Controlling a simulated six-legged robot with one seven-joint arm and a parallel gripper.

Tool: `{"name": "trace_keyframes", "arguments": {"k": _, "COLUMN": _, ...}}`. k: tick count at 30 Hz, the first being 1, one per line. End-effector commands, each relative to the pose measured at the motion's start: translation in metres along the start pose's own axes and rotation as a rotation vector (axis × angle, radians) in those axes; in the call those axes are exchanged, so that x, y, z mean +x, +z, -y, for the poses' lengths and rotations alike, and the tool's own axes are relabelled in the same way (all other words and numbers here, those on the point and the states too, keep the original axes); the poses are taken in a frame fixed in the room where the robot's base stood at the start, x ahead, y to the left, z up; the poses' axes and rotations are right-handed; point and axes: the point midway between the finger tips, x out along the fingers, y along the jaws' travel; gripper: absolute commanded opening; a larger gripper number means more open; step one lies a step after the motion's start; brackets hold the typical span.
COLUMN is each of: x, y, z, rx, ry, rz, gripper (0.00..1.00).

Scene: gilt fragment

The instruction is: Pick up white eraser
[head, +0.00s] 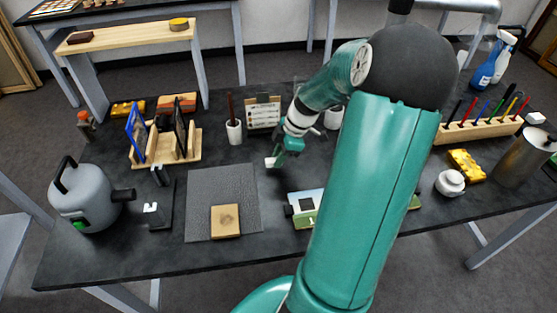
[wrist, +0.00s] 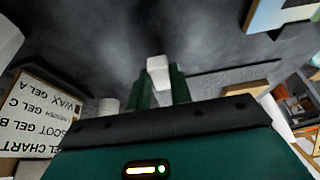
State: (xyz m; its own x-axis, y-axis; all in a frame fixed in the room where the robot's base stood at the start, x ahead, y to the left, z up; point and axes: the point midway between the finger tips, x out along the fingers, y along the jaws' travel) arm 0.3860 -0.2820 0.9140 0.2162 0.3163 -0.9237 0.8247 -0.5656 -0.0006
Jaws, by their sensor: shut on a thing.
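The white eraser (wrist: 158,70) is a small white block held between the two green fingers of my gripper (wrist: 160,88) in the wrist view. In the head view the eraser (head: 270,162) shows as a small white piece at the tip of my gripper (head: 277,158). My gripper is shut on it over the dark table, just right of the grey mat's upper right corner. I cannot tell from these frames whether the eraser touches the table. Part of it is hidden by the fingers.
A grey mat (head: 205,185) with a wooden block (head: 225,221) lies to the left. A white cup (head: 234,132) and a label board (head: 263,114) stand behind my gripper. A green and white device (head: 303,210) is in front. A wooden rack (head: 165,145) and grey canister (head: 84,199) stand left.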

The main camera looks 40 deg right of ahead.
Motion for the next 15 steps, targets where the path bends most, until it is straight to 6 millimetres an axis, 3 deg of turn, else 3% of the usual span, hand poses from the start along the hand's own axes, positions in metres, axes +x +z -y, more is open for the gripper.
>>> {"name": "trace_keyframes", "arguments": {"k": 2, "x": -0.014, "y": -0.005, "z": 0.001, "rx": -0.001, "ry": 0.004, "rz": 0.003, "gripper": 0.0}}
{"name": "trace_keyframes", "arguments": {"k": 15, "x": -0.07, "y": -0.031, "z": 0.061, "rx": 0.0, "ry": 0.002, "rz": 0.006, "gripper": 0.0}}
